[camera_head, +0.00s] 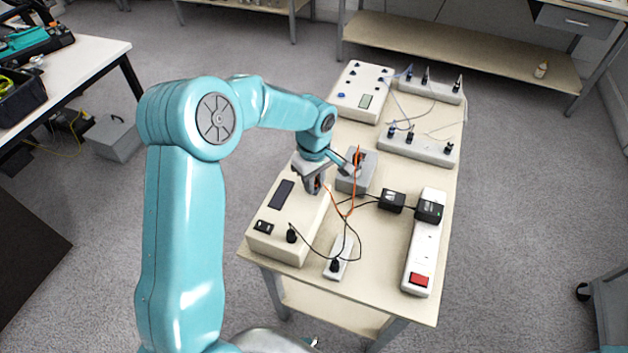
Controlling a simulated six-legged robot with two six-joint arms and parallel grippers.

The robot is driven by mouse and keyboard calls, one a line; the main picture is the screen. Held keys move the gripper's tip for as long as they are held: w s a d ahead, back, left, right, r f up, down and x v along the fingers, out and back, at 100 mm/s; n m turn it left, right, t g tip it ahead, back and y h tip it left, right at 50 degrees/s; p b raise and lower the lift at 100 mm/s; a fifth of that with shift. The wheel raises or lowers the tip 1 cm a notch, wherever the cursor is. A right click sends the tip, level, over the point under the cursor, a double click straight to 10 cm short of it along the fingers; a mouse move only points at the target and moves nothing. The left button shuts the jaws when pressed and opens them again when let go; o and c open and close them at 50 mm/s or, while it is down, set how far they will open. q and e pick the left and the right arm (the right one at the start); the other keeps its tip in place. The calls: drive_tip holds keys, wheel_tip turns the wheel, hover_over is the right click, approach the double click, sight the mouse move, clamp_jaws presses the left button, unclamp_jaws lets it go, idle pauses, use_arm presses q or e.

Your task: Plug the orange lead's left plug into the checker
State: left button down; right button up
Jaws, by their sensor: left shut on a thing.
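The orange lead (348,211) runs in a loop on the table. One end rises to a plug (358,158) at the grey block (352,182); the other runs to my left gripper. My left gripper (315,187) points down over the far end of the cream box (262,243) with a dark display, which looks like the checker. The gripper is shut on the lead's left plug, mostly hidden between the fingers. I cannot tell whether the plug touches a socket. My right gripper is not in view.
A white power strip (420,247) with a red switch and black adapters (392,201) lies at the right. A small white socket block (340,262) with a black plug is at the front. Another white box (360,102) and sensor stands (415,147) with thin cables fill the back.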

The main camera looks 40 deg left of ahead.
use_arm(q)
drive_tip(key=shift+s, duration=0.1)
idle(0.7)
drive_tip(key=m, duration=0.4)
drive_tip(key=shift+f, duration=0.1)
drive_tip(key=shift+m+p, duration=0.4)
drive_tip(key=shift+m, duration=1.7)
drive_tip(key=shift+m+p, duration=0.5)
drive_tip(key=shift+m, duration=1.5)
